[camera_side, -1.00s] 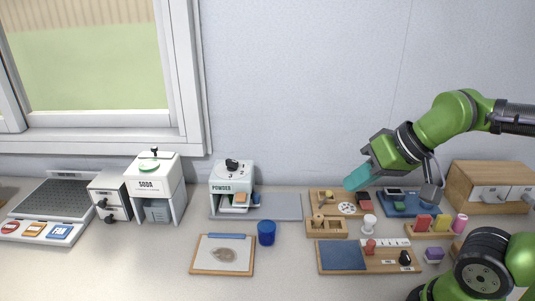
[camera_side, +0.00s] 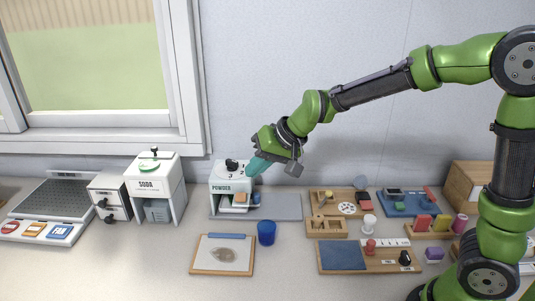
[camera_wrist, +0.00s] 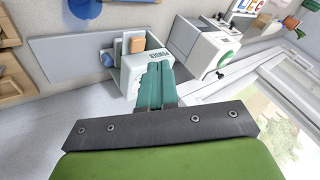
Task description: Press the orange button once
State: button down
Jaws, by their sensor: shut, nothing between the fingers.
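The orange button (camera_side: 33,230) is on a white panel at the far left of the counter in the side view. It sits between a red button (camera_side: 10,227) and a blue button (camera_side: 59,232). My gripper (camera_side: 257,166) has teal fingers and is shut and empty. It is above and beside the powder dispenser, well to the right of the orange button. In the wrist view my fingers (camera_wrist: 159,66) are together in front of the powder dispenser (camera_wrist: 135,73). Small coloured patches are at the top of the wrist view, but I cannot tell the orange button there.
The soda dispenser (camera_side: 152,186) and a small drawer unit (camera_side: 109,197) stand between the powder dispenser and the button panel. A dark tray (camera_side: 52,197) lies behind the buttons. A blue cup (camera_side: 266,232) and a clipboard (camera_side: 223,254) are in front. The front left counter is clear.

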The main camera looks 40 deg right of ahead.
jog(key=r+t, duration=0.2)
send_over(245, 196)
jog(key=shift+f, duration=0.1)
notch_tip(245, 196, down, 7)
jog(key=shift+w+d+r, duration=0.1)
jog(key=shift+r, duration=0.05)
jog(key=shift+f, duration=1.05)
dwell(1.7)
jog(key=shift+f, duration=0.45)
